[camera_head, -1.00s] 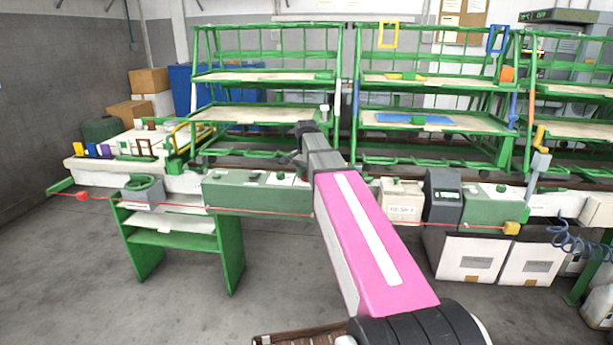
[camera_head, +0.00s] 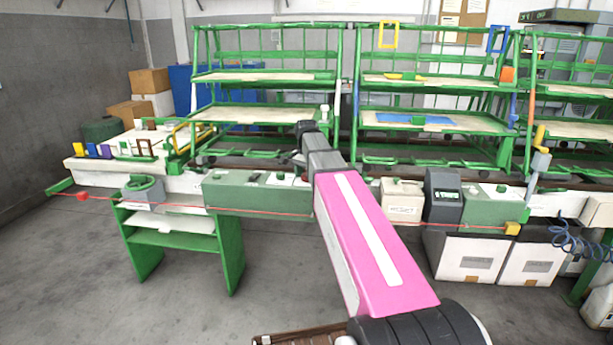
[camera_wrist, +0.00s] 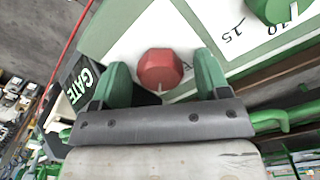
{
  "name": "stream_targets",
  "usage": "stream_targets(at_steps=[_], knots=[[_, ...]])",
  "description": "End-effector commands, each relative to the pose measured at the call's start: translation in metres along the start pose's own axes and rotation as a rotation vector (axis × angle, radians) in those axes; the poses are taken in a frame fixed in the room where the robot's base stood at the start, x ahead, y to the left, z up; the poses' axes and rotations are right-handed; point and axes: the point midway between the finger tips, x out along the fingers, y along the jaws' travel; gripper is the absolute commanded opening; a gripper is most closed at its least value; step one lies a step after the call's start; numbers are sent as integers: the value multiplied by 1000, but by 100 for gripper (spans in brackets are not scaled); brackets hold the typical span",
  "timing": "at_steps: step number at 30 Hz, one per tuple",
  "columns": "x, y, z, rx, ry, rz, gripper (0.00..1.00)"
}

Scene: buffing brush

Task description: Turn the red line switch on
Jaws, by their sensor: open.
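The red switch knob (camera_wrist: 160,69) is faceted and sits on a white plate on the green-and-white panel, near the middle of the wrist view. My gripper (camera_wrist: 161,62) is open, with one green finger on the left and one on the right of the knob. A gap shows on each side; I cannot tell the depth between fingertips and panel. In the head view my gripper (camera_head: 297,159) is over the right part of the long green control box (camera_head: 250,198), and my own arm hides much of that spot.
A green dial (camera_wrist: 275,8) with printed numbers is at the wrist view's upper right. A red cord (camera_head: 265,213) runs along the box front. A cream box (camera_head: 402,200) and a dark display unit (camera_head: 443,207) stand to the right. Green racks (camera_head: 265,78) stand behind.

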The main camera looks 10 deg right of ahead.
Motion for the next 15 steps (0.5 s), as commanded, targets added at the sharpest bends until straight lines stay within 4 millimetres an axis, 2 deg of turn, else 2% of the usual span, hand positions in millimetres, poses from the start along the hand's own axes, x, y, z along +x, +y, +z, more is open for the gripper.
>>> stream_targets(at_steps=[5,15], knots=[[-8,0,0,0,1,-1,69],[-61,-1,-1,0,2,-2,69]])
